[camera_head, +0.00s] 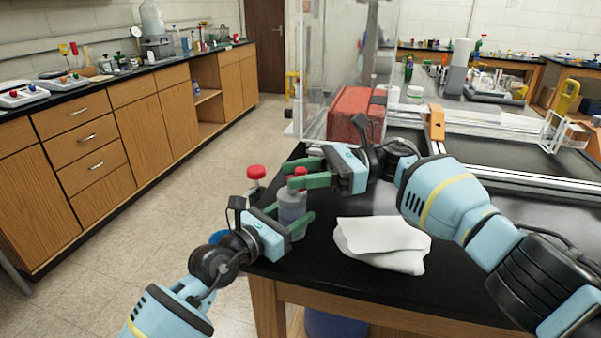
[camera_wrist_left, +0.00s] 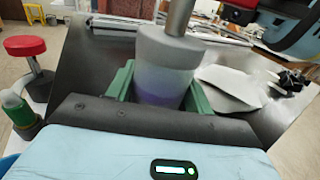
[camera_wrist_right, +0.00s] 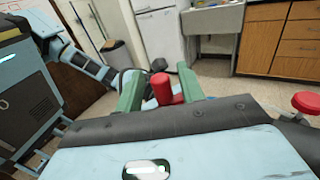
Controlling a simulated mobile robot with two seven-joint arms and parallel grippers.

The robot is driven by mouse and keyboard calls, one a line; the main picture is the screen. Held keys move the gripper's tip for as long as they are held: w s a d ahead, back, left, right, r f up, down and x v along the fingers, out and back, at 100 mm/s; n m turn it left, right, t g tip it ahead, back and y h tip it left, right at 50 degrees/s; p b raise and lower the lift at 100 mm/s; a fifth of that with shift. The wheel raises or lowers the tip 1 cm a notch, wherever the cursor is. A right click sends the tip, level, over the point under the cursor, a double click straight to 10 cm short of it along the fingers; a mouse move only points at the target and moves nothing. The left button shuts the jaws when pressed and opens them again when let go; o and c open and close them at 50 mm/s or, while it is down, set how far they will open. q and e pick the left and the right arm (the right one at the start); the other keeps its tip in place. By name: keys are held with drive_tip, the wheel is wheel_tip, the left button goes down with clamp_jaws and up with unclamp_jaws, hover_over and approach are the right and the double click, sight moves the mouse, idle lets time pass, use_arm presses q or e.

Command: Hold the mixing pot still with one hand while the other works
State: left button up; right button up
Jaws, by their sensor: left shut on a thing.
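The mixing pot (camera_head: 291,207) is a cloudy grey vessel at the near left corner of the black table. The left wrist view shows it close, with purple contents low in it (camera_wrist_left: 163,85). My left gripper (camera_head: 286,220) is shut on the pot, one green finger on either side. A metal rod (camera_wrist_left: 180,17) rises from the pot. A red knob (camera_head: 297,172) shows above the pot. My right gripper (camera_head: 308,172) is open, its fingers on either side of a red handle (camera_wrist_right: 161,88) with visible space beside it. Its exact depth along the fingers is unclear.
A crumpled white cloth (camera_head: 383,243) lies right of the pot. A red box (camera_head: 355,113) and an aluminium frame (camera_head: 500,180) are behind. Bare black tabletop (camera_head: 330,290) lies in front.

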drive_tip(key=v, duration=0.7)
drive_tip(key=shift+d, duration=0.25)
drive_tip(key=shift+a, duration=0.1)
drive_tip(key=w+a+r+m+t+y, duration=0.1)
drive_tip(key=a+r+m+t, duration=0.3)
drive_tip(key=t, duration=0.4)
drive_tip(key=w+a+r+m+t, duration=0.2)
drive_tip(key=a+r+m+t, duration=0.15)
drive_tip(key=t, duration=0.45)
drive_tip(key=s+d+f+m+t+h, duration=0.25)
drive_tip(key=s+f+m+h, duration=0.2)
drive_tip(key=s+h, duration=0.3)
drive_tip(key=s+d+f+m+t+h, duration=0.1)
drive_tip(key=s+f+m+t+h, duration=0.2)
drive_tip(key=s+m+h, duration=0.5)
drive_tip(key=w+a, duration=0.1)
drive_tip(key=w, duration=0.2)
drive_tip(key=w+a+n, duration=0.1)
drive_tip(key=w, duration=0.3)
drive_tip(key=w+a+n+y, duration=0.1)
drive_tip(key=w, duration=0.3)
drive_tip(key=shift+f, duration=0.15)
